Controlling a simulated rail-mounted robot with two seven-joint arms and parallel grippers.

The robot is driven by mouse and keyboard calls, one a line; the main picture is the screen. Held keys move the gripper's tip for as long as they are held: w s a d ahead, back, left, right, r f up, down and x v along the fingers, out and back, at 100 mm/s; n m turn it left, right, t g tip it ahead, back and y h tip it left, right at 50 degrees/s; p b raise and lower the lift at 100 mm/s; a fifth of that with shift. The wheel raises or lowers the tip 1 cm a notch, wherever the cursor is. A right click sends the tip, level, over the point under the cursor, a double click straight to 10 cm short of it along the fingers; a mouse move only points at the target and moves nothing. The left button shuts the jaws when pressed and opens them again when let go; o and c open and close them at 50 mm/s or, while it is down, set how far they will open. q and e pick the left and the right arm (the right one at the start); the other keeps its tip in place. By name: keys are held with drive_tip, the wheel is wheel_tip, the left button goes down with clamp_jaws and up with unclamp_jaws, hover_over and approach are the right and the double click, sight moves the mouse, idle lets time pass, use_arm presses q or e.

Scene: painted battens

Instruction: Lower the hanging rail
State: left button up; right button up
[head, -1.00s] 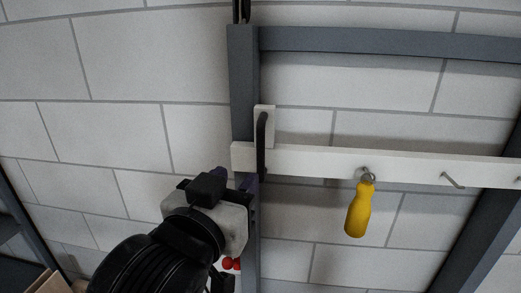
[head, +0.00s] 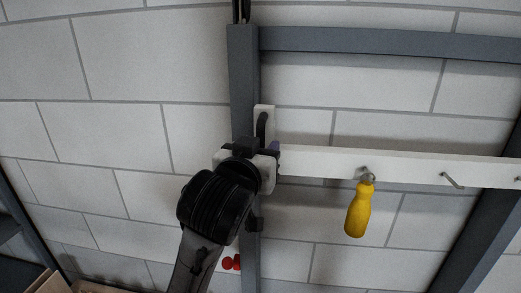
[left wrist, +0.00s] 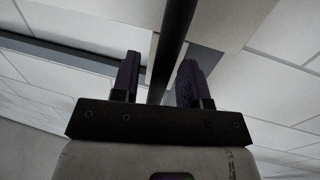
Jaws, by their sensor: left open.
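The hanging rail (head: 418,168) is a white batten running across the grey frame, with hooks along it. A dark upright handle (head: 262,124) sits at its left end on a white block; its lower part is hidden behind my gripper. My left gripper (head: 273,150) is at this handle and covers the rail's left end. In the left wrist view my two purple fingers (left wrist: 160,75) are apart, with the dark handle bar (left wrist: 172,45) running between them. A gap shows beside the bar, so the fingers do not grip it. My right gripper is out of view.
A yellow-handled tool (head: 359,210) hangs from a hook on the rail. A bare hook (head: 452,180) is further right. The frame's grey left post (head: 243,75) stands behind my gripper. Red round things (head: 230,263) show low by the post.

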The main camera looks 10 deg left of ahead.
use_arm(q)
drive_tip(key=shift+c, duration=0.2)
clamp_jaws()
idle(0.4)
